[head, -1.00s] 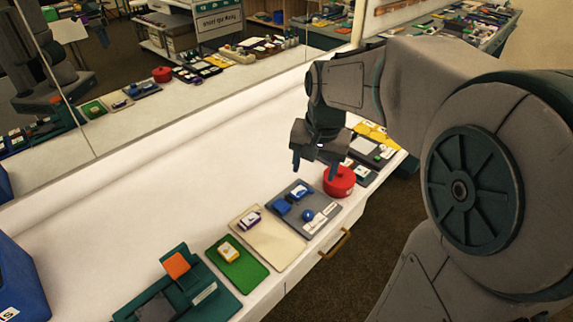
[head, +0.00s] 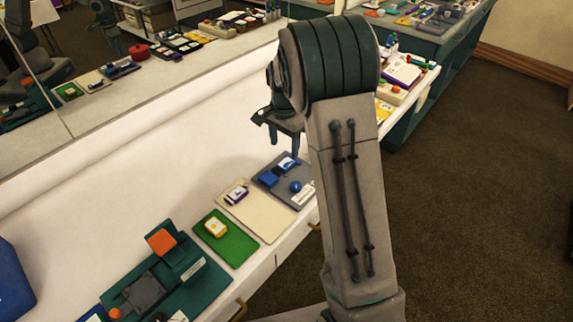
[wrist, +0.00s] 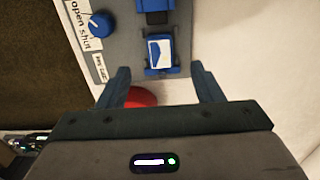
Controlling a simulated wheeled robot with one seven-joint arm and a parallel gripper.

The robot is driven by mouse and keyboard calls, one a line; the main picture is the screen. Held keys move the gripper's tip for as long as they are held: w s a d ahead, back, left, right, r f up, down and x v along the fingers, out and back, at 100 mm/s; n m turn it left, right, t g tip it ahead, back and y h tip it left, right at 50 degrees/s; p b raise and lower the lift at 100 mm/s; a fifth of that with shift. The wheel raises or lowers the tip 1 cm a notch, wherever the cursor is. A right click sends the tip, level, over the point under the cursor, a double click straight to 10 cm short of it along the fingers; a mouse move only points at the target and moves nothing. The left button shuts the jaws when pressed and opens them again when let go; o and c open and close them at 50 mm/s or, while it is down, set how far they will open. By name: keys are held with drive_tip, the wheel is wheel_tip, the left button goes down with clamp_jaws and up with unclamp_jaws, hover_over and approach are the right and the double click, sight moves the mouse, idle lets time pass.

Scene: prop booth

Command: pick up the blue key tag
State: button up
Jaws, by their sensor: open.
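The blue key tag (wrist: 160,50), blue with a white face, sits in a small blue holder on a grey board (wrist: 120,25). In the head view the tag (head: 288,163) is at the board's far edge. My gripper (wrist: 160,72) is open and empty. In the wrist view its fingers lie on either side of the tag's line, with the tag just ahead of the gap. In the head view my gripper (head: 284,140) hangs above the tag's end of the board. I cannot tell the exact height.
The board also holds a blue knob (wrist: 101,24) and a blue block (head: 268,180). A red round container (wrist: 140,97) is below my fingers. A cream board (head: 258,218), a green board (head: 238,248) and a teal device (head: 195,275) stand along the counter. The white counter behind is clear.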

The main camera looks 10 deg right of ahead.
sight(285, 164)
drive_tip(key=shift+f, duration=3.6)
drive_tip(key=c, duration=1.1)
drive_tip(key=shift+c, duration=0.2)
drive_tip(key=shift+r, duration=0.15)
